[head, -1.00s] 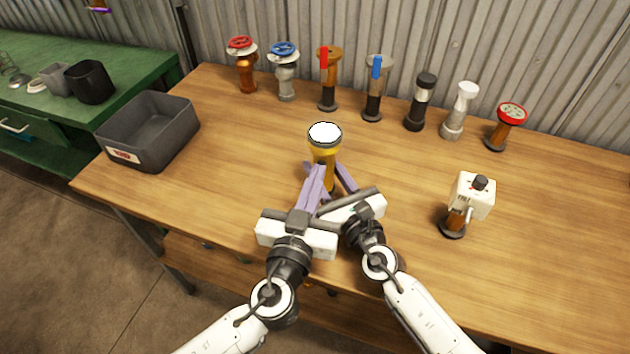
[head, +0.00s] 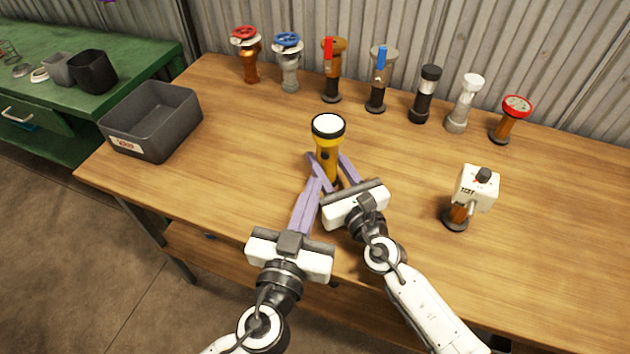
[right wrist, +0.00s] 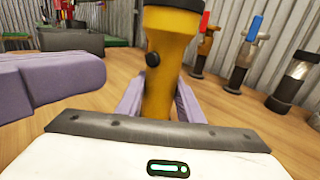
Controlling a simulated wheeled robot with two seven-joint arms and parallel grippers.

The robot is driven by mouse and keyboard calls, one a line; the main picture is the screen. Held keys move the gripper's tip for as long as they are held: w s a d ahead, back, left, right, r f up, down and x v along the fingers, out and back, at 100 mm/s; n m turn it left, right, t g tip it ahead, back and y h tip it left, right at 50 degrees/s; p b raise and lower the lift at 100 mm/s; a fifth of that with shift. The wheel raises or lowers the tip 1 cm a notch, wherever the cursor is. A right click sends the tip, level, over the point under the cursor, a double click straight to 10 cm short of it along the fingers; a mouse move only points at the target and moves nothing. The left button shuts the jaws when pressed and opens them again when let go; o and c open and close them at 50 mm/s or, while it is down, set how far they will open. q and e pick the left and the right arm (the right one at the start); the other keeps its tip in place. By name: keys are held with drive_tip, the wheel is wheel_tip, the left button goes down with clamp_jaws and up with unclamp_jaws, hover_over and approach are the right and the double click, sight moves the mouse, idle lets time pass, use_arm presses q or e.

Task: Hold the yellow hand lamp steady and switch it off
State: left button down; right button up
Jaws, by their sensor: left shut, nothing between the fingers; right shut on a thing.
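The yellow hand lamp (head: 326,140) stands upright on the workbench, its round white face up under a dark rim. I cannot tell for sure whether it is lit. My right gripper (head: 331,162) is shut on the lamp's yellow body, one purple finger on each side. In the right wrist view the lamp (right wrist: 172,50) stands between these fingers, and a small dark button (right wrist: 152,59) shows on its side. My left gripper (head: 317,181) is shut and empty, its fingertips just in front of the lamp, near the right gripper's left finger. Its purple fingers (right wrist: 60,80) also show at the left there.
A row of valves and fittings stands along the back, including a red-wheeled valve (head: 247,60) and a blue-wheeled one (head: 289,65). A grey bin (head: 150,125) is at the left. A white switch box on a stand (head: 475,188) is at the right. Bare wooden bench (head: 400,150) lies between.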

drive_tip(key=o, duration=1.3)
drive_tip(key=shift+o, duration=0.2)
